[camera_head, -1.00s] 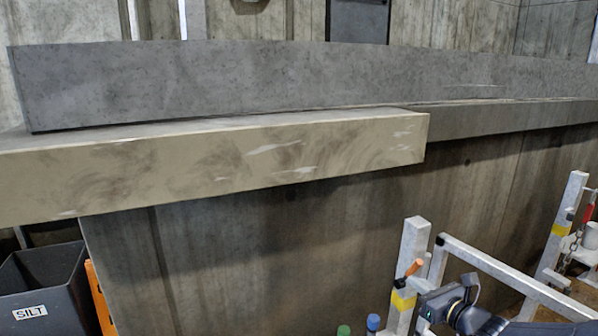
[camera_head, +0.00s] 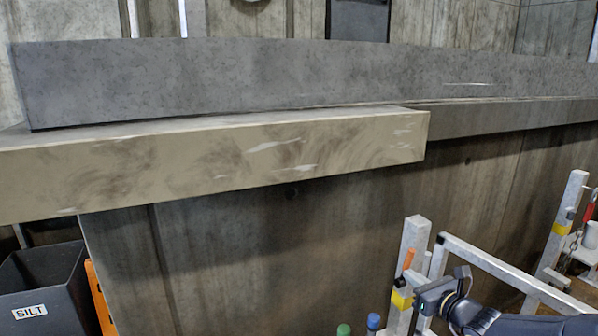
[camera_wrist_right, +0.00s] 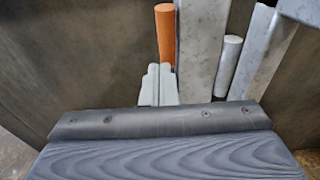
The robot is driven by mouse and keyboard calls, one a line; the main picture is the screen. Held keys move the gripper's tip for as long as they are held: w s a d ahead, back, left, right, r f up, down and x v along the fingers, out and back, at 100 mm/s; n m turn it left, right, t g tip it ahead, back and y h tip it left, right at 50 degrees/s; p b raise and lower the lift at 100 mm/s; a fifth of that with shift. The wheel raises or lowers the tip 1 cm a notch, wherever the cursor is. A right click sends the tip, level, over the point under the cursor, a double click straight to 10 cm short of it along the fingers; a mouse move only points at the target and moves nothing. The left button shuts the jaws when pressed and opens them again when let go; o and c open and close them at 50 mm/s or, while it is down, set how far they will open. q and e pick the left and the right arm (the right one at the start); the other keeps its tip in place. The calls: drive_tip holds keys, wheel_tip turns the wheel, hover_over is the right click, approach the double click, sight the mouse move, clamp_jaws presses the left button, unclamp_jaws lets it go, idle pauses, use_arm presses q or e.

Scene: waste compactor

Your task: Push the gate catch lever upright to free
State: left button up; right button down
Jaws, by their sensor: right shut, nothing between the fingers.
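The gate catch lever has an orange handle (camera_head: 408,260) and stands close to upright beside the pale gate post (camera_head: 417,238), above a yellow band. In the right wrist view the orange handle (camera_wrist_right: 165,35) points almost straight up, just beyond my fingertips. My right gripper (camera_head: 420,301) is at the lever's lower part, coming in from the right. In the right wrist view its grey fingers (camera_wrist_right: 158,86) are together with nothing between them. I cannot tell whether they touch the lever. The gate's pale metal frame (camera_head: 490,262) runs right from the post. My left gripper is out of view.
A second pale post (camera_head: 562,228) with a red part and a chain stands at right. A green-topped (camera_head: 344,329) and a blue-topped (camera_head: 373,321) object sit low, left of the catch. A dark SILT bin (camera_head: 45,285) is at far left. A concrete wall lies behind.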

drive_tip(key=shift+w+a, duration=0.1)
drive_tip(key=shift+w, duration=0.05)
idle(0.3)
drive_tip(key=p+v, duration=0.1)
drive_tip(key=v, duration=0.7)
drive_tip(key=shift+r, duration=0.4)
